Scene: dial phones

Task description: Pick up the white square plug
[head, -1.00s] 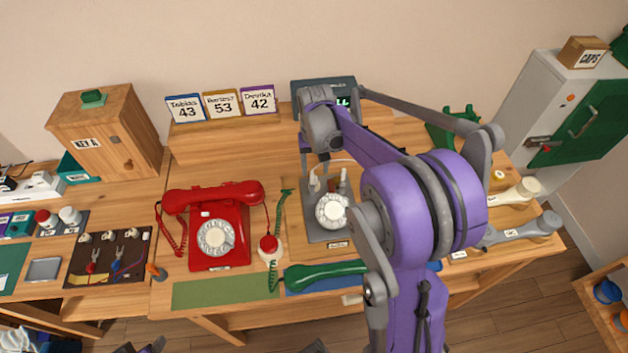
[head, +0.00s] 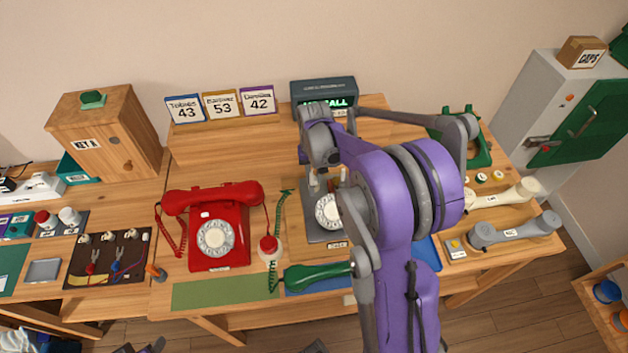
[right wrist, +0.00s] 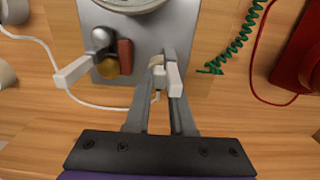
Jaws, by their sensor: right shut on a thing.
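A second white block-shaped piece (right wrist: 75,71) sticks out on the left in the wrist view, beside a dark red block and a brass knob. My left gripper is not clearly in view.
A red dial phone (head: 215,240) stands left of the grey unit. A green handset (head: 318,276) lies in front. A dark display box (head: 323,93) stands behind. Pale and grey handsets (head: 515,230) lie at the right. A white cord (right wrist: 85,104) runs over the wood.

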